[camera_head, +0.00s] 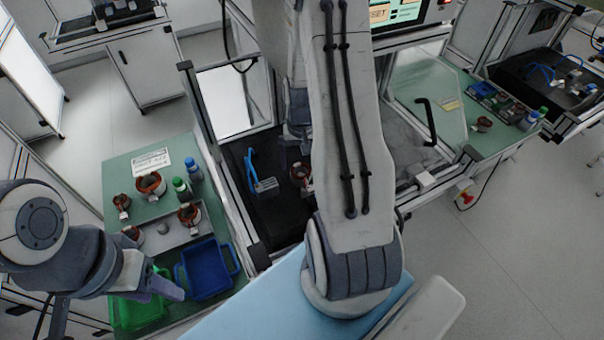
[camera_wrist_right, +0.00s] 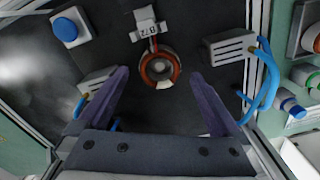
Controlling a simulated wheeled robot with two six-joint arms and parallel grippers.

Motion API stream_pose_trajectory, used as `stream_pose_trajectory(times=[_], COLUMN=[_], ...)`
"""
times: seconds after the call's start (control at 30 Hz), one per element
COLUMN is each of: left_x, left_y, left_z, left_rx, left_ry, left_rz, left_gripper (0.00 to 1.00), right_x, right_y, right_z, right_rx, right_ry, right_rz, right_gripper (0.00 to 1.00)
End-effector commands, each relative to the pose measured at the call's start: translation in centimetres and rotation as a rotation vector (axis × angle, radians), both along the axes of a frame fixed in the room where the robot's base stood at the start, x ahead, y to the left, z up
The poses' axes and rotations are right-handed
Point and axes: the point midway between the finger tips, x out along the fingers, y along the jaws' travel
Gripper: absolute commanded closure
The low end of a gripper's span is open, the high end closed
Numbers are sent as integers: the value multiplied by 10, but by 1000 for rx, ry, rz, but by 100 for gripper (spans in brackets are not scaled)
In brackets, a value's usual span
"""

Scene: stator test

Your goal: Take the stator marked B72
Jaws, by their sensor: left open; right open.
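The stator marked B72 (camera_wrist_right: 160,83) is a copper-brown ring with a white inner part and a tag reading B72. It lies on a dark surface in the right wrist view. In the head view the stator (camera_head: 300,174) is partly hidden by my right arm. My right gripper (camera_wrist_right: 157,74) is open, its two purple fingers spread to either side below the ring, not touching it. In the head view my right gripper is hidden behind my arm. My left gripper (camera_head: 168,288) is open and empty over the green bin, at the lower left.
Grey blocks with blue hoses (camera_wrist_right: 232,47) flank the stator, and a blue button (camera_wrist_right: 66,29) is at upper left. A green table (camera_head: 120,172) holds several stators, bottles, a blue bin (camera_head: 208,268) and a green bin (camera_head: 140,312). A door frame (camera_head: 190,95) borders the dark machine bed.

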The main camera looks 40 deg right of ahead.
Motion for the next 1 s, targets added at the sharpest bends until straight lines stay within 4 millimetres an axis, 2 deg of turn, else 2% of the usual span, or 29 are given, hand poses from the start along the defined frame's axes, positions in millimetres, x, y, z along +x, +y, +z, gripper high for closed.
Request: stream_pose_trajectory(times=[0.13,0.33,0.63,0.67,0.7,0.77,0.9,1.0], left_x=[0,0,0,0,0,0,0,0], left_y=[0,0,0,0,0,0,0,0], left_z=[13,18,18,18,18,18,18,18], left_rx=[0,0,0,0,0,0,0,0], left_ry=[0,0,0,0,0,0,0,0], left_rz=[-1,-3,-3,-3,-3,-3,-3,-3], left_gripper=[50,50,50,50,50,50,50,50], right_x=[0,1,1,1,1,1,1,1], right_y=[0,0,0,0,0,0,0,-1], right_z=[-17,-40,-45,-45,-45,-45,-45,-44], right_rx=[4,2,1,1,1,1,1,0], right_ry=[7,3,1,1,1,1,1,0], right_rz=[0,0,0,0,0,0,0,0], right_gripper=[0,0,0,8,23,46,99,100])
